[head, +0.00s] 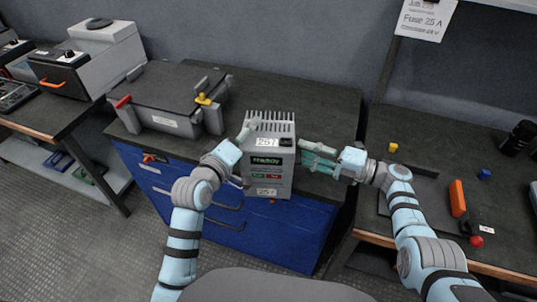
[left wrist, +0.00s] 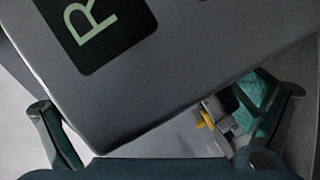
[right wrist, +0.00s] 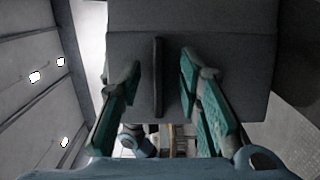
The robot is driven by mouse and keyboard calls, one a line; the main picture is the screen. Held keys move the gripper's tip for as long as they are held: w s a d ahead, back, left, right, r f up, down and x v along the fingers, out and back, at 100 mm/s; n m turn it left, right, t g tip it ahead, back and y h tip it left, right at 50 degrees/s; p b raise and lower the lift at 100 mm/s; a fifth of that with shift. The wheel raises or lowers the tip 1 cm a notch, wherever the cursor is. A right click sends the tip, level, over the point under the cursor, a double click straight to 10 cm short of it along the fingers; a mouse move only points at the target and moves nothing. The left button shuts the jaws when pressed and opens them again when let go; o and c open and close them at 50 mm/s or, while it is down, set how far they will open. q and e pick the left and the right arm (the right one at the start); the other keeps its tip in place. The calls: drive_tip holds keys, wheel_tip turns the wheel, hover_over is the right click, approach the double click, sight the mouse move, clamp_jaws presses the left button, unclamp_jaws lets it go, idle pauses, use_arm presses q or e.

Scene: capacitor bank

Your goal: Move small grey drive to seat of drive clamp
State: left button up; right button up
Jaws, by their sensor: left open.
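The small grey drive (head: 268,168) has fins on top and a dark label on its front. It is upright at the bench's front edge; I cannot tell whether it rests there. My left gripper (head: 246,133) is at its left side, with fingers spread in the left wrist view (left wrist: 160,125) and the drive's face very close. My right gripper (head: 318,155) is at its right side. In the right wrist view, the right fingers (right wrist: 158,95) stand apart on either side of a rib (right wrist: 158,77). The grey drive clamp (head: 160,120) with yellow and red handles is left on the bench; its seat is partly hidden.
The dark bench top (head: 320,95) is clear behind and right of the drive. Blue drawers (head: 270,236) are below. A grey machine (head: 100,55) stands at far left.

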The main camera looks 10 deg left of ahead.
use_arm(q)
drive_tip(key=shift+c, duration=0.2)
use_arm(e)
drive_tip(key=shift+c, duration=0.2)
use_arm(q)
drive_tip(key=c, duration=0.6)
use_arm(e)
drive_tip(key=c, duration=0.6)
use_arm(q)
drive_tip(key=shift+s, duration=0.1)
drive_tip(key=c, duration=1.5)
use_arm(e)
drive_tip(key=shift+s+a, duration=0.1)
drive_tip(key=shift+a, duration=0.05)
clamp_jaws()
use_arm(q)
drive_tip(key=shift+r, duration=0.1)
use_arm(e)
drive_tip(key=shift+r, duration=0.15)
